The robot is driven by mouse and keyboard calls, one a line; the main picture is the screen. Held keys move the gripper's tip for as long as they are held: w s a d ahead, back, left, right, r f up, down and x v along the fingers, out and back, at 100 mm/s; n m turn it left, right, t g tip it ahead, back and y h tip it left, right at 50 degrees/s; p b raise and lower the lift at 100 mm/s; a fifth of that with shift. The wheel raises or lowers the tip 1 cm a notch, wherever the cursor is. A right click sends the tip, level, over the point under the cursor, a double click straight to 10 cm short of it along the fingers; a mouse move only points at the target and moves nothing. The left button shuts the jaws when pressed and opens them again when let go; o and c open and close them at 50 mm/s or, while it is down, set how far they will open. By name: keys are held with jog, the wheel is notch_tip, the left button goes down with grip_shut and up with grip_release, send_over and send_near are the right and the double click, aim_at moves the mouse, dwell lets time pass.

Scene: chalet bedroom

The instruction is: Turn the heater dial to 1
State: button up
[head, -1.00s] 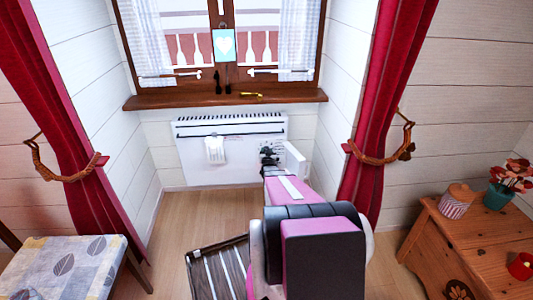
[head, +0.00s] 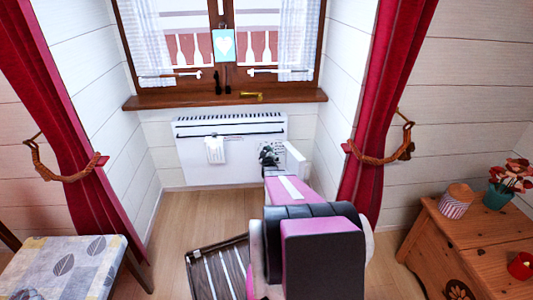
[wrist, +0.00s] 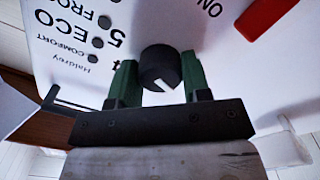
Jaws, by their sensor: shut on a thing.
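The white heater (head: 205,172) hangs on the wall under the window. In the wrist view its panel (wrist: 85,75) shows printed words, including ECO and COMFORT, and a red switch (wrist: 268,18). The dark round dial (wrist: 160,66) has a pale pointer mark at its lower right edge. My gripper (wrist: 159,76) is shut on the dial, one green finger on each side. I cannot read which number the pointer faces. In the head view my gripper (head: 268,155) is at the heater's right end, and the dial is hidden there.
A white cloth (head: 214,151) hangs on the heater front. The wooden sill (head: 180,101) is above. Red curtains (head: 365,130) flank the alcove. A wooden cabinet (head: 440,235) stands right and a patterned seat (head: 65,265) left.

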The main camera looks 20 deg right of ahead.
jog(key=shift+n, duration=1.8)
jog(key=o, duration=0.9)
jog(key=shift+s, duration=0.15)
jog(key=v, duration=1)
jog(key=shift+s+a, duration=0.1)
jog(key=shift+s, duration=0.2)
